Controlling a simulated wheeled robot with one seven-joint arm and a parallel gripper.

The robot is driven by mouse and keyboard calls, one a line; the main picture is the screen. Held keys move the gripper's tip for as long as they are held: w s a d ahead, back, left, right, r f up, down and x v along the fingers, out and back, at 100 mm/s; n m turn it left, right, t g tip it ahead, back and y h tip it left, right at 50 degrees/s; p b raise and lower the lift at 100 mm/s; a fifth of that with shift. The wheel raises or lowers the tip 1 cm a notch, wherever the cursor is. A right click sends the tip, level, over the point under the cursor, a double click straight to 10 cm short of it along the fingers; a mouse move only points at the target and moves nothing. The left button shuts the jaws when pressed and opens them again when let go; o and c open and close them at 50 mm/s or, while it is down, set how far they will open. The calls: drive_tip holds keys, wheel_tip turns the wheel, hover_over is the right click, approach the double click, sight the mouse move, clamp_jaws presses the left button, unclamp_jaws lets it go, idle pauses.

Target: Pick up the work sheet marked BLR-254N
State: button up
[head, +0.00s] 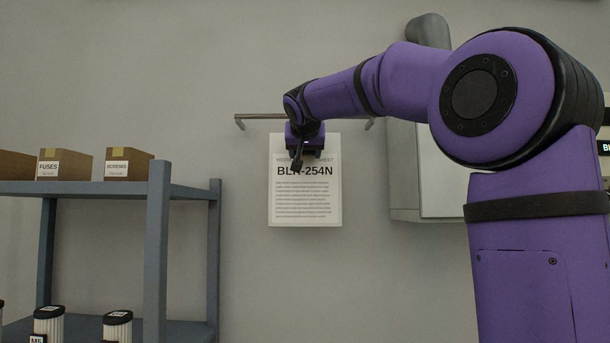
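The work sheet (306,203) is a white page headed BLR-254N with lines of small text below. It hangs upright against the wall, under a thin metal rail (258,116). My gripper (308,158) is in front of the sheet's top part and covers some of its heading. The fingers are small and dark here, and I cannot tell whether they are open or shut, or whether they touch the paper. The sheet's top edge is partly hidden behind my gripper.
A blue-grey shelf (156,265) stands at the left, with boxes labelled FUSES (64,167) and SCREWS (128,164) on top. White ribbed cylinders (117,326) stand on its lower board. A grey wall cabinet (405,190) is right of the sheet, partly behind my arm. The wall below the sheet is clear.

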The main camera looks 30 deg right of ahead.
drive_tip(key=shift+c, duration=1.3)
drive_tip(key=shift+r, duration=0.15)
